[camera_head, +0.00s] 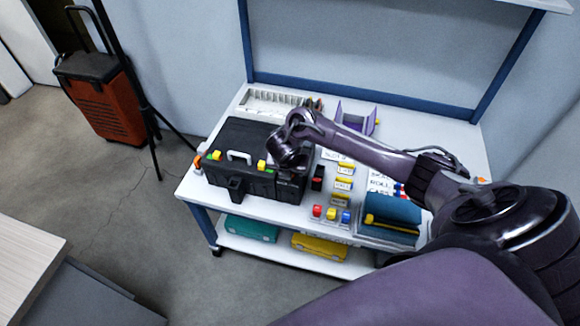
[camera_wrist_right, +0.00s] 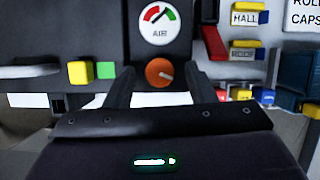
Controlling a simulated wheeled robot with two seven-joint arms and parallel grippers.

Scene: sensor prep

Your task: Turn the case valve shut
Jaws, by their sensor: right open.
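The black case (camera_head: 245,150) stands on the left part of the workbench. Its valve, a round orange knob (camera_wrist_right: 160,72) with a small pale mark, sits on its front in the wrist view. In the head view, my right gripper (camera_head: 290,175) is at the case's right front, hiding the valve. My left gripper is not in view.
Yellow and green blocks (camera_wrist_right: 92,72) are left of the knob. A red-and-black item (camera_head: 318,178), labelled bins, and red, yellow and blue pieces (camera_head: 331,213) lie right of the case. A blue-and-yellow item (camera_head: 392,212) is farther right. A white tray (camera_head: 268,104) stands behind.

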